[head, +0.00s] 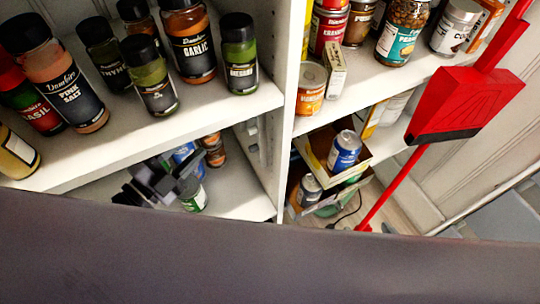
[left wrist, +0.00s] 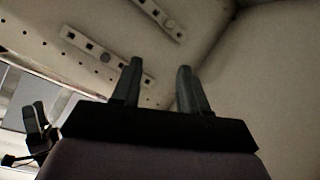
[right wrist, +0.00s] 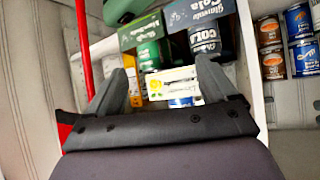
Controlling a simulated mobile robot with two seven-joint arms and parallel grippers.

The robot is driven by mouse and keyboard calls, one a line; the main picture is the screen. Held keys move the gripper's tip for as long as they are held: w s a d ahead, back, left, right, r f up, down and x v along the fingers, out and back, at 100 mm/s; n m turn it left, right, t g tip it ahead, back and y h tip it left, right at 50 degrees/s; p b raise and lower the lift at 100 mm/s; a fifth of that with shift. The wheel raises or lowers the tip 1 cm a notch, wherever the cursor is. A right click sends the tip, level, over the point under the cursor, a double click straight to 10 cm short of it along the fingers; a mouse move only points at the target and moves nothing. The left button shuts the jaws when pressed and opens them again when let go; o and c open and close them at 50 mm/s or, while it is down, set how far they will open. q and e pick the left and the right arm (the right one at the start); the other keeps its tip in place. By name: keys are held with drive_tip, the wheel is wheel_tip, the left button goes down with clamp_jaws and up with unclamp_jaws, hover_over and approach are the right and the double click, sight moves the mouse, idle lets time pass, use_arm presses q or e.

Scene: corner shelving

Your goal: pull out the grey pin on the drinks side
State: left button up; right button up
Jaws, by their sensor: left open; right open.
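In the left wrist view my left gripper (left wrist: 160,64) is open and empty, its fingers toward pale strips with holes. No grey pin is clear in the head view.
Spice jars (head: 188,40) fill the upper left shelf. A blue can (head: 345,150) sits in an open carton (head: 315,150) on the lower right. A white upright (head: 285,110) divides the shelves.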

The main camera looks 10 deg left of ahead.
sight(256, 147)
use_arm(q)
drive_tip(key=s+d+f+m+g+h+b, duration=0.1)
drive_tip(key=d+f+m+g+h+b, duration=0.2)
drive_tip(key=m, duration=0.8)
wheel_tip(256, 147, down, 2)
drive_tip(key=g+h+b, duration=0.2)
drive_tip(key=g, duration=0.1)
drive_tip(key=p+x, duration=0.1)
drive_tip(key=x, duration=0.8)
drive_tip(key=shift+s+d+r+p, duration=0.1)
drive_tip(key=shift+s+p, duration=0.05)
drive_tip(key=shift+p, duration=0.15)
idle(0.5)
